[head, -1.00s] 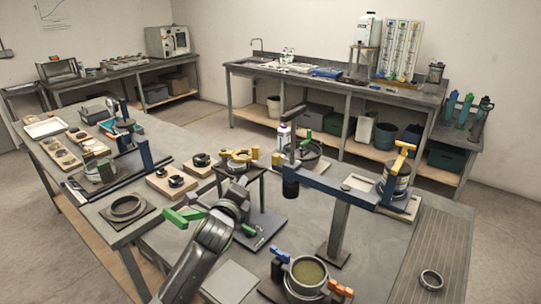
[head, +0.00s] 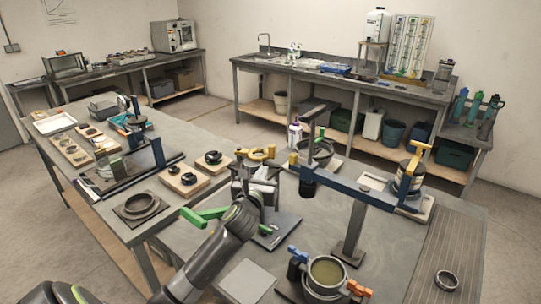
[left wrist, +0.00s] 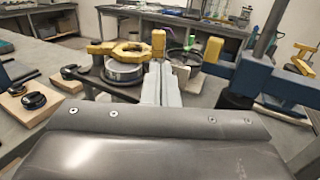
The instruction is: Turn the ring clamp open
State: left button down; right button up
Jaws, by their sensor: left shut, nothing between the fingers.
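A yellow ring clamp (head: 256,153) sits around a silver cylinder on a small dark stand. In the left wrist view the yellow clamp (left wrist: 125,50) lies ahead and slightly left, with the silver cylinder (left wrist: 123,74) below it. An upright yellow handle (left wrist: 158,42) stands just beyond my fingertips; contact cannot be told. My left gripper (head: 266,168) is shut and empty, in front of the clamp in the head view. Its grey fingers (left wrist: 160,80) point forward in the left wrist view. My right gripper is out of view.
A green handle (head: 204,215) shows beside my left arm. A blue beam (head: 345,187) on a post stands to the right. A pot (head: 326,274) with blue and orange handles is in front. Boards with black knobs (head: 187,178) lie left.

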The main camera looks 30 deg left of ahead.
aim_at(274, 152)
pick_arm(q)
jog(key=p+x, duration=0.1)
jog(key=x, duration=0.6)
jog(key=shift+w+a, duration=0.1)
jog(key=shift+w, duration=0.2)
jog(key=shift+w+a, duration=0.2)
jog(key=shift+w, duration=0.35)
jog(key=shift+w+a, duration=0.1)
jog(key=shift+w, duration=0.15)
jog(key=shift+w+r+p, duration=0.1)
jog(key=shift+w+p, duration=0.4)
jog(key=shift+w, duration=0.4)
jog(key=shift+w+a, duration=0.15)
jog(key=shift+w, duration=0.5)
jog(key=shift+s, duration=0.1)
